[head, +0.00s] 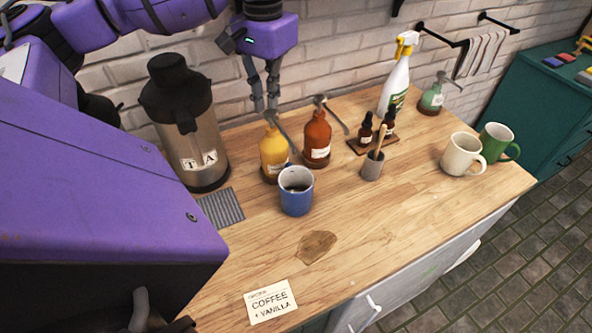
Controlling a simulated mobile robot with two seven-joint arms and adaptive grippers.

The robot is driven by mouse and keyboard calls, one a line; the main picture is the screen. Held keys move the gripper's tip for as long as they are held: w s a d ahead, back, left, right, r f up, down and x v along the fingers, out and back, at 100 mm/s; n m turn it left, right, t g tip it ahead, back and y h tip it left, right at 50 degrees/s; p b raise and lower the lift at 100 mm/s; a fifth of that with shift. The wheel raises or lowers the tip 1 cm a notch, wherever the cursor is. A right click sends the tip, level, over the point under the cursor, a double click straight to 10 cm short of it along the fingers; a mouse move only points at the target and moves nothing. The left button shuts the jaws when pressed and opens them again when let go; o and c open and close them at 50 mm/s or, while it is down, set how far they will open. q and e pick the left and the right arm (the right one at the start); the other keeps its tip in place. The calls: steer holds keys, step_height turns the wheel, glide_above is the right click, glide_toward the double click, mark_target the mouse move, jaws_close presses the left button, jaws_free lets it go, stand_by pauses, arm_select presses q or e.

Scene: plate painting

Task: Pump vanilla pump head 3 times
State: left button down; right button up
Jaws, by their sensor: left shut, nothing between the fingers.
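A yellow pump bottle (274,153) and a red-brown pump bottle (317,137) stand side by side on the wooden counter. Each has a grey pump head with a long spout and a white label too small to read, so I cannot tell from the labels which is vanilla. My left gripper (265,107) points down with its fingers shut and empty. Its tips are at the top of the yellow bottle's pump head (271,116); I cannot tell whether they touch it. My right gripper is not in view.
A blue mug (296,191) with dark contents stands just in front of the yellow bottle. A steel airpot (187,125) is at left. A card reading "COFFEE + VANILLA" (270,302) lies at the front, near a brown stain (316,246). White (461,153) and green mugs (496,141) stand at right.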

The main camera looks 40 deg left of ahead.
mark_target(271, 112)
arm_select(q)
steer(key=shift+f, duration=0.15)
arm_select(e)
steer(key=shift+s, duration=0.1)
arm_select(q)
steer(key=shift+f, duration=1.6)
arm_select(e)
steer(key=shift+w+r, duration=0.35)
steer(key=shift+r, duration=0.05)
arm_select(q)
steer(key=shift+r, duration=0.1)
steer(key=shift+r+p, duration=0.7)
steer(key=shift+r, duration=1)
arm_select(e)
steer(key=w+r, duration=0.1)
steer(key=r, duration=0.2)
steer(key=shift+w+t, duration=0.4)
arm_select(q)
steer(key=shift+r, duration=0.1)
